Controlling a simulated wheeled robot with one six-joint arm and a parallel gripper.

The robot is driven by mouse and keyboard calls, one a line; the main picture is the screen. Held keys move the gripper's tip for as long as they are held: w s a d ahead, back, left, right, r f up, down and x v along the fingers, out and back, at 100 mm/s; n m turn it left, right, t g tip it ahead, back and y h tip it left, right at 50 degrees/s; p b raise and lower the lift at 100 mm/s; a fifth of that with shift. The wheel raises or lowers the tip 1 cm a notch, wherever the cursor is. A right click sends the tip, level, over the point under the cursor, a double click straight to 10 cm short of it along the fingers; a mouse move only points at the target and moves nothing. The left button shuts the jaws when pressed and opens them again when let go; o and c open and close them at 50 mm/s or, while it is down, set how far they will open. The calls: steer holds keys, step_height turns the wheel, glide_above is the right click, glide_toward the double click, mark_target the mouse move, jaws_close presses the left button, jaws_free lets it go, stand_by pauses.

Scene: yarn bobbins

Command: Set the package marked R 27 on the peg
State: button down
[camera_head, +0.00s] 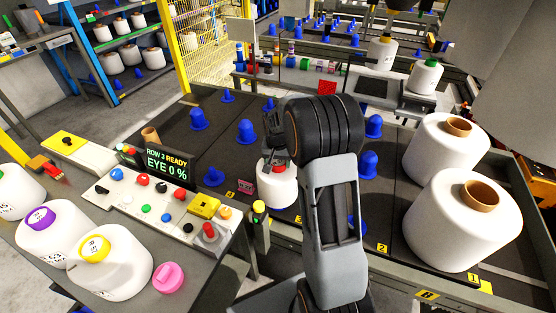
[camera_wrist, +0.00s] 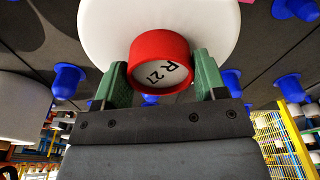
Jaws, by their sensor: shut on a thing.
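The package marked R 27 is a white yarn bobbin (camera_head: 278,187) with a red core end; in the wrist view its white body (camera_wrist: 110,28) is at the top and the red core (camera_wrist: 145,50) shows the R 27 label. My gripper (camera_wrist: 160,75) is shut on the red core, with a green finger on each side. In the head view my gripper (camera_head: 275,158) holds the package above the dark board's front part. Blue pegs stand on the board, among them one left of the package (camera_head: 214,175) and others to the right (camera_head: 369,163). Which peg is meant cannot be told.
Two large white bobbins (camera_head: 463,220) stand at the board's right. A control panel (camera_head: 150,205) with buttons and a display (camera_head: 163,163) reading "ROW 3 READY EYE 0 %" is at the left, beside bobbins with purple and yellow cores (camera_head: 95,248).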

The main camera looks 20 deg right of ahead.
mark_target(278, 172)
steer(key=shift+w+f+b, duration=0.1)
steer(key=shift+f+b, duration=1.55)
steer(key=shift+f, duration=1.05)
steer(key=shift+c, duration=2.4)
jaws_free()
steer(key=o, duration=0.4)
steer(key=shift+f, duration=0.15)
steer(key=r, duration=0.4)
steer(key=s+r, duration=0.1)
steer(key=r, duration=0.4)
steer(key=a+r, duration=0.1)
steer(key=r, duration=0.4)
steer(key=shift+s, duration=0.3)
